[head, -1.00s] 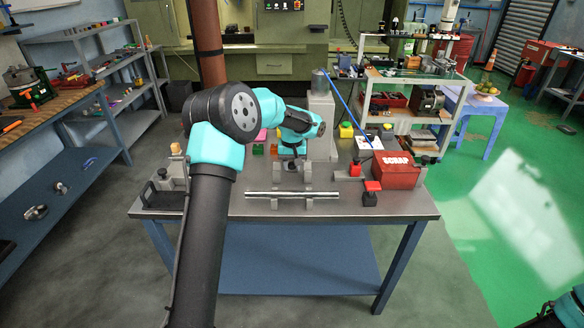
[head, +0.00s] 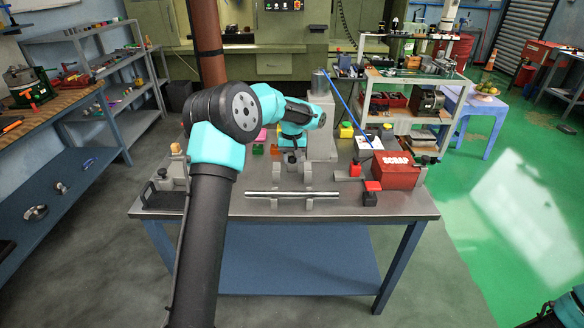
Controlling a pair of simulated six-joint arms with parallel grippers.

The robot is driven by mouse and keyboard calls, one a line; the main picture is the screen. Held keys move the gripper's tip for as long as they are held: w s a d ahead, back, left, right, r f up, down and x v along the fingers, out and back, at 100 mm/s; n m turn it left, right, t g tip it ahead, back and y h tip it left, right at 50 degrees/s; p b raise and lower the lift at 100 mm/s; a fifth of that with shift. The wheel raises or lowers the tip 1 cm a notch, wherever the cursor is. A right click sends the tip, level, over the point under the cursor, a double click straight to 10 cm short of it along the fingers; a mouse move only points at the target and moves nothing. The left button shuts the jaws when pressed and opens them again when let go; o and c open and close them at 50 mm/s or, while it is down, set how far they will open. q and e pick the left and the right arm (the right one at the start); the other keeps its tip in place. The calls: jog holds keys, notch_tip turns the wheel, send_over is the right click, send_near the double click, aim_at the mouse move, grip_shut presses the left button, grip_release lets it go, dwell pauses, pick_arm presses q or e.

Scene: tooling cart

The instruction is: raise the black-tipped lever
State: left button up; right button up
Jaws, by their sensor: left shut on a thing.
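The rest of the lever is hidden by the gripper and my wrist. A grey upright machine body (head: 321,125) stands right beside the wrist. My right gripper is not in view; only a bit of my right arm shows at the bottom right corner.
A shiny bar (head: 292,194) lies across two supports in front of the gripper. A red SCRAP box (head: 396,170), a red-topped black block (head: 372,190) and a thin blue rod (head: 347,108) are to the right. A black tray (head: 160,198) sits at the bench's left end.

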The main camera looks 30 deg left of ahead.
pick_arm(q)
jog(key=shift+w+a+r, duration=0.1)
jog(key=shift+w+r, duration=0.1)
jog(key=shift+r, duration=0.15)
jog(key=shift+w+a+r, duration=0.35)
jog(key=shift+w+r, duration=0.2)
jog(key=shift+r, duration=0.2)
dwell(0.3)
jog(key=shift+w+a+r, duration=0.4)
jog(key=shift+w+r, duration=0.2)
jog(key=shift+w, duration=0.05)
